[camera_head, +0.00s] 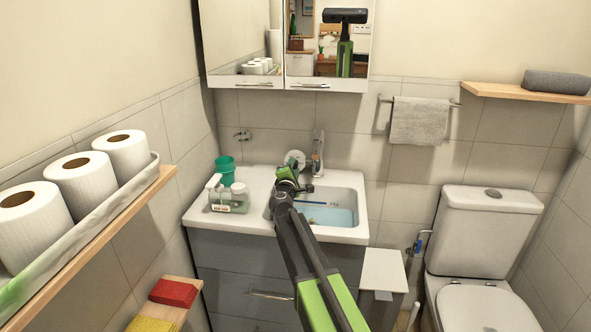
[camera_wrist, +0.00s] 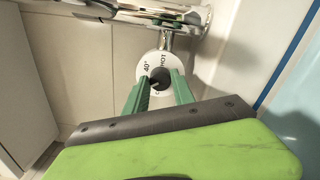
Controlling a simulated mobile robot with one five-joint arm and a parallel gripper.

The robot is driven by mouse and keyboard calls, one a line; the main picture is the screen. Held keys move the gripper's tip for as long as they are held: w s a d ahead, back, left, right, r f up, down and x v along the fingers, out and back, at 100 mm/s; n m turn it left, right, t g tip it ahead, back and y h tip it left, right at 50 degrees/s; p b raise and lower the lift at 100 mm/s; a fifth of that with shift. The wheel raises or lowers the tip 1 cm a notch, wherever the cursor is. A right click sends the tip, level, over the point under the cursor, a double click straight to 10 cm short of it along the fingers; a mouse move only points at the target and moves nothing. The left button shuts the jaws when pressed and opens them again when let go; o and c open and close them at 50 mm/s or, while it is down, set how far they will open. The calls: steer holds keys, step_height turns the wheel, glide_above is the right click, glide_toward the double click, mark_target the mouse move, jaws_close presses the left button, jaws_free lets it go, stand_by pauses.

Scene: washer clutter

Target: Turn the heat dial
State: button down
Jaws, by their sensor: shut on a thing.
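The heat dial (camera_wrist: 151,66) is a round white knob face with "40°" and "HOT" marks and a dark grey centre, seen in the wrist view below a chrome fitting. In the head view a white round part of it (camera_head: 294,158) shows behind the sink, just beyond my gripper. My gripper (camera_wrist: 159,86) has its green fingers on either side of the dial's grey centre and is shut on it. It also shows in the head view (camera_head: 287,173). The fingers hide part of the dial's lower edge.
A sink (camera_head: 345,196) with bluish water lies under my arm. A soap bottle (camera_head: 239,197) and a green cup (camera_head: 226,169) stand on the counter at left. A mirror cabinet (camera_head: 290,45) hangs above. A toilet (camera_head: 480,245) is at right.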

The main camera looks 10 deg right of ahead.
steer(key=shift+s+d+m, duration=0.1)
steer(key=shift+d+m, duration=0.05)
steer(key=shift+m, duration=0.35)
steer(key=c, duration=1.1)
jaws_free()
steer(key=shift+o, duration=0.2)
steer(key=v, duration=0.7)
steer(key=shift+s, duration=0.2)
